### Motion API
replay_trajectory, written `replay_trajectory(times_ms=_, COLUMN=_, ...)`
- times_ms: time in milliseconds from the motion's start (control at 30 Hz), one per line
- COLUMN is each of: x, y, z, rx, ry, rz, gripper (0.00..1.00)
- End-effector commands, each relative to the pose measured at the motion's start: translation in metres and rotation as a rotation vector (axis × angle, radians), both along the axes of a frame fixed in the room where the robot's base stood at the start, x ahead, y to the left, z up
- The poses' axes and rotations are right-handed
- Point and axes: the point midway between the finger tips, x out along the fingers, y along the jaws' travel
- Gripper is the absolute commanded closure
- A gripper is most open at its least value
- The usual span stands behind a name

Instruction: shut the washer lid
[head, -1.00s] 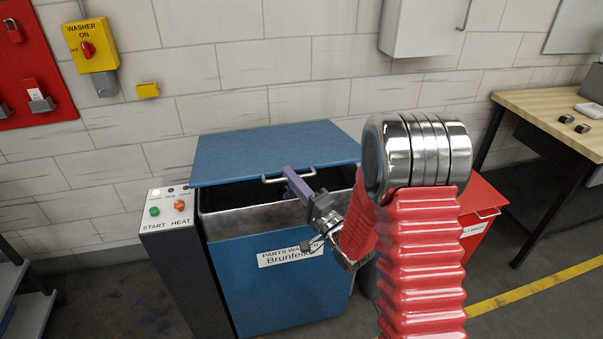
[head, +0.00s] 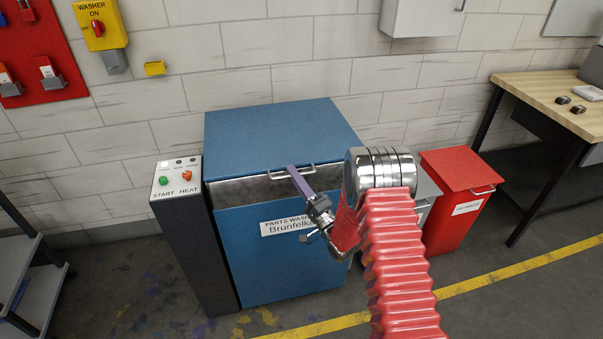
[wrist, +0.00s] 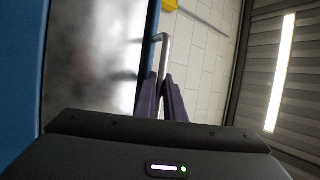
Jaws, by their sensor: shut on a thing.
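The blue parts washer (head: 270,262) stands against the wall in the head view. Its blue lid (head: 275,128) is nearly down, with a narrow opening at the front showing the metal rim of the tub. The lid's metal handle (head: 277,176) is at its front edge. My gripper (head: 292,172) is shut on the handle, its purple fingers over the right part of the bar. In the wrist view, the handle (wrist: 164,50) runs in between my fingers. The inside of the tub is mostly hidden.
A control post with START and HEAT buttons (head: 178,180) stands left of the washer. A red bin (head: 462,215) is to the right, and a wooden workbench (head: 545,82) farther right. A grey cart (head: 35,285) is at the lower left.

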Motion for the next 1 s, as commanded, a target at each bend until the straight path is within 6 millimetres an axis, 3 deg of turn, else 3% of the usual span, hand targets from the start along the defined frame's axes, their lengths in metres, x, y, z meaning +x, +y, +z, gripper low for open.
replay_trajectory(times_ms=233, x=0.009, y=0.008, z=-0.010, rx=-0.001, ry=-0.022, rz=0.010, gripper=1.00)
replay_trajectory(times_ms=700, x=0.009, y=0.008, z=-0.017, rx=0.000, ry=-0.017, rz=0.012, gripper=1.00)
replay_trajectory(times_ms=733, x=0.009, y=0.008, z=-0.018, rx=0.000, ry=-0.017, rz=0.012, gripper=0.90)
replay_trajectory(times_ms=1000, x=0.008, y=0.009, z=-0.018, rx=0.001, ry=-0.014, rz=0.013, gripper=0.72)
